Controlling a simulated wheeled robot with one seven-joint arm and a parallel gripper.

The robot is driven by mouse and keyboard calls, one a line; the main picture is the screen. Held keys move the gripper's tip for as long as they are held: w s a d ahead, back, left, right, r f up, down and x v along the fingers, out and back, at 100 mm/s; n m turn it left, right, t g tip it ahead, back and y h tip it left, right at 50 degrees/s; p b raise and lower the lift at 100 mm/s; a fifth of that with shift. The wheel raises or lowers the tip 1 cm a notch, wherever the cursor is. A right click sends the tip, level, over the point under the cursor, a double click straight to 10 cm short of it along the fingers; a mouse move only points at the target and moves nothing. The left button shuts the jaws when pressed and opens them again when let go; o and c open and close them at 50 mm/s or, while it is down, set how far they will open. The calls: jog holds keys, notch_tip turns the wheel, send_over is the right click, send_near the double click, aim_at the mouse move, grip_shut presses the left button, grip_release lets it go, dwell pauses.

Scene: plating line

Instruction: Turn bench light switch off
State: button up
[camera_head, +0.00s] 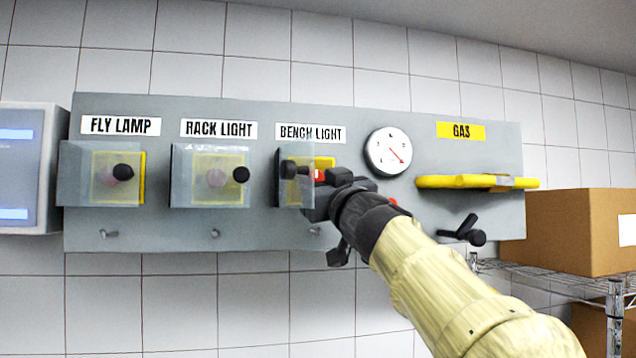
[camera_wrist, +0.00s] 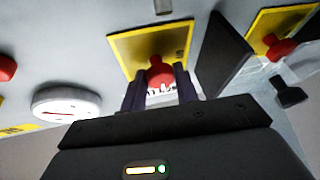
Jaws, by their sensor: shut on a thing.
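The bench light switch is a red knob (camera_head: 319,175) on a yellow plate (camera_head: 325,162), under the BENCH LIGHT label (camera_head: 310,133). Its clear cover (camera_head: 296,178) stands swung open to the left, with a black knob on it. My gripper (camera_head: 322,188) reaches the switch from the lower right and hides part of it. In the wrist view, the red knob (camera_wrist: 160,72) sits between the two dark fingers of my gripper (camera_wrist: 162,86), which are shut on it. The yellow plate (camera_wrist: 150,43) is behind it. The open cover (camera_wrist: 228,55) stands beside the fingers.
The FLY LAMP (camera_head: 118,178) and RACK LIGHT (camera_head: 210,178) switches sit behind closed clear covers to the left. A round gauge (camera_head: 388,151) and a yellow gas handle (camera_head: 450,182) are to the right. A cardboard box (camera_head: 570,230) stands on a wire shelf.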

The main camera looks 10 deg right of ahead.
jog(key=shift+n, duration=0.8)
jog(key=shift+w+d+r+n+g+y, duration=0.1)
jog(key=shift+n+g+y, duration=0.3)
jog(key=shift+n+g, duration=1.4)
jog(key=shift+d+f+n+g+y, duration=0.1)
jog(key=shift+n+g+y, duration=0.3)
jog(key=shift+n, duration=2.85)
jog(key=shift+w+r+n+g+y, duration=0.1)
jog(key=shift+n+g+y, duration=0.6)
jog(key=shift+n, duration=1.85)
jog(key=shift+n+g+h, duration=0.5)
jog(key=shift+n+g, duration=0.2)
jog(key=o, duration=1)
jog(key=shift+r, duration=0.1)
jog(key=shift+c, duration=0.2)
jog(key=shift+s, duration=0.15)
